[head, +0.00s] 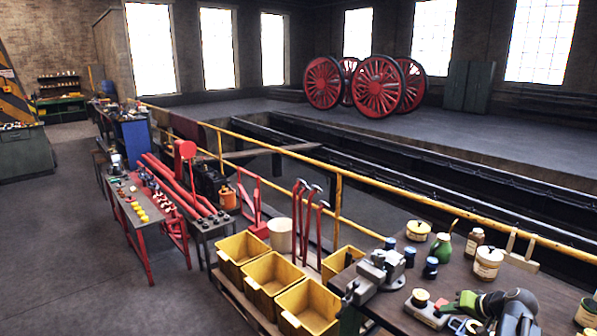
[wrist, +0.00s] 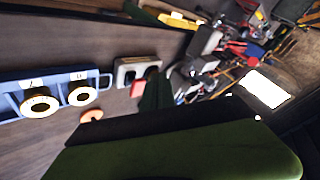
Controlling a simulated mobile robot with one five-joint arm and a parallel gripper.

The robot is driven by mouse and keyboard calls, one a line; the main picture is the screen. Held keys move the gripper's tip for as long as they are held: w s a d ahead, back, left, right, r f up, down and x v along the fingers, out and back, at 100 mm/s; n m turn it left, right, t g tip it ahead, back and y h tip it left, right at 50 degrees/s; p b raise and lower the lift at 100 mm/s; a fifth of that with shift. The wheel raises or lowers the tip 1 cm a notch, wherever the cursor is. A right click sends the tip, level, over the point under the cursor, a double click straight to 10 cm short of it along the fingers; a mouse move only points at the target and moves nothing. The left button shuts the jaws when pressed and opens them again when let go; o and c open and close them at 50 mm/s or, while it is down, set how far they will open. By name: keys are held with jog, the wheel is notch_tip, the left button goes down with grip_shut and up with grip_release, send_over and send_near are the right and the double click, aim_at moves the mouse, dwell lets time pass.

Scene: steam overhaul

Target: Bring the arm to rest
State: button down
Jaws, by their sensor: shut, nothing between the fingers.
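My gripper (head: 447,308) is low over the dark workbench (head: 395,312) at the lower right of the head view, with the grey and black end of my arm behind it. In the wrist view its green and black fingers (wrist: 180,152) fill the lower part of the picture. They are shut and hold nothing. Whether the gripper touches anything on the bench is hard to tell.
A blue tray with two round pieces (wrist: 52,94) shows in the wrist view. Yellow bins (head: 273,277) stand left of the bench. A yellow railing (head: 400,190) runs behind. Left floor is clear.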

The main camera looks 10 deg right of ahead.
jog(key=w+a+f+n+g+y, duration=0.1)
jog(key=w+a+f+n+g, duration=0.15)
jog(key=a, duration=0.95)
jog(key=w+a+f+n+g, duration=0.1)
jog(key=w+a+n, duration=0.15)
jog(key=a, duration=0.85)
jog(key=w+a+f+n+g+y, duration=0.1)
jog(key=w+a+n, duration=0.15)
jog(key=a, duration=0.95)
jog(key=s+a+f+g+h+b, duration=0.1)
jog(key=s+a+f+g+h, duration=0.15)
jog(key=s+a, duration=0.55)
jog(key=shift+s+d+f+m+g+h, duration=0.4)
jog(key=shift+s+d+g+h, duration=0.1)
jog(key=shift+d, duration=0.15)
jog(key=shift+s+d+f+m+g+h, duration=0.25)
jog(key=shift+s+d+m+g+h, duration=0.15)
jog(key=shift+d, duration=0.2)
